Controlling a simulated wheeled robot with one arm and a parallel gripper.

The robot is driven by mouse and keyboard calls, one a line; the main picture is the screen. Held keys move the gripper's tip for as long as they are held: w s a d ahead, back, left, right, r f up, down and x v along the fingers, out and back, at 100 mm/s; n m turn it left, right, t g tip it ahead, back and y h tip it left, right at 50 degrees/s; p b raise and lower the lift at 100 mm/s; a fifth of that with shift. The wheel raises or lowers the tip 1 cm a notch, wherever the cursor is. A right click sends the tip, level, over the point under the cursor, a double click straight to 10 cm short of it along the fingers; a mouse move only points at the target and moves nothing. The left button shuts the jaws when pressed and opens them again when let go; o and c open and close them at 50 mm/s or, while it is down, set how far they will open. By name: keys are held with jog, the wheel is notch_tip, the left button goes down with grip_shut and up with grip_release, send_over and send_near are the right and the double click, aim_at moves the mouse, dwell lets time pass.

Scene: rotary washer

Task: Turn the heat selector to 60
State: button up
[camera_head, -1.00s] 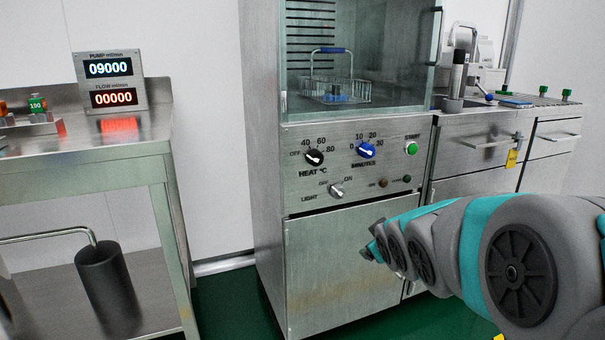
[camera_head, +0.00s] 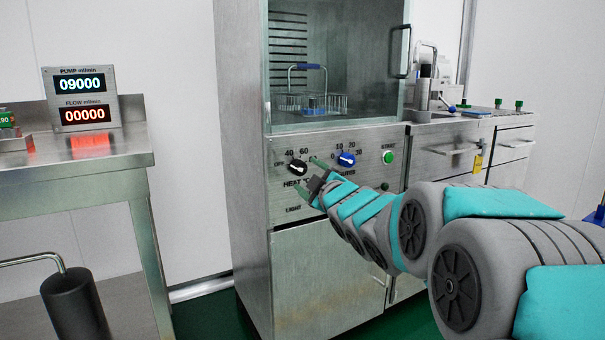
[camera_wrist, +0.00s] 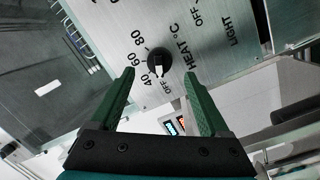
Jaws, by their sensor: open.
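The heat selector is a round black knob (camera_head: 298,167) on the steel washer panel, with OFF, 40, 60 and 80 around it. In the wrist view the knob (camera_wrist: 158,58) has its white mark on the side toward OFF and 40, nearer OFF. My gripper (camera_head: 308,176) is open and empty, in front of the panel just right of and below the knob in the head view. In the wrist view my gripper's green fingers (camera_wrist: 159,74) stand to either side of the knob, which shows just beyond the tips. Contact is not visible. My arm hides some panel lettering.
A blue minutes knob (camera_head: 346,160) and a green start button (camera_head: 388,157) sit to the right on the same panel. The glass door (camera_head: 335,60) above has a protruding handle (camera_head: 401,50). A steel bench (camera_head: 110,165) with a pump display stands at the left.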

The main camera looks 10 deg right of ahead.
aim_at(302, 171)
jog(key=w, duration=0.3)
jog(key=shift+w+a+f, duration=0.1)
jog(key=shift+w+a, duration=0.15)
jog(key=shift+a, duration=0.1)
jog(key=shift+w, duration=0.4)
jog(key=shift+c, duration=0.2)
grip_shut()
